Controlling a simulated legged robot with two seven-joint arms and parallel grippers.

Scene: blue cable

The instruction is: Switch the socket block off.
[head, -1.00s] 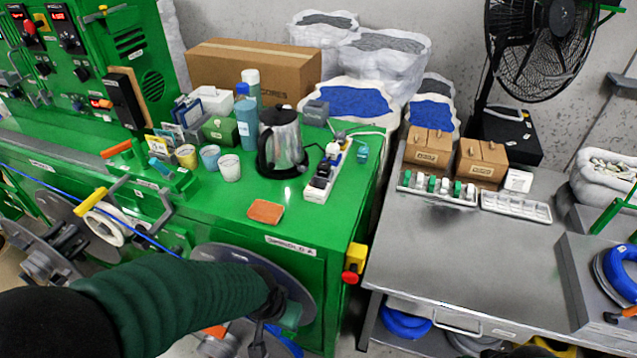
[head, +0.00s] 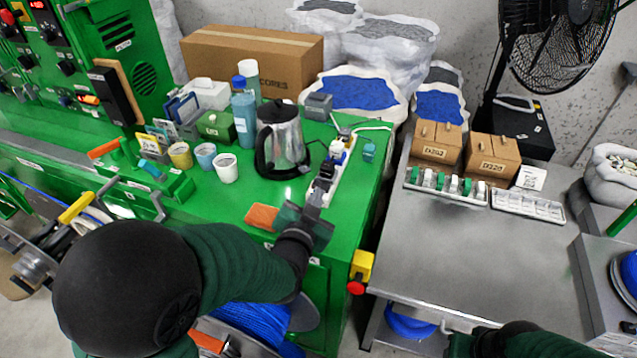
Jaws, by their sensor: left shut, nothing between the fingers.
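The socket block (head: 345,158) is a long white strip with dark plugs and a white plug on it, lying on the green bench right of the kettle. My left gripper (head: 322,188) is shut and empty, at the near end of the block. It hides that end, and I cannot tell whether it touches the block. The block's switch is not clearly visible. Part of my right arm shows at the bottom right edge; its fingers cannot be made out.
An orange sponge (head: 262,217) lies left of my left gripper. A yellow and red button (head: 359,270) sits on the bench's front corner.

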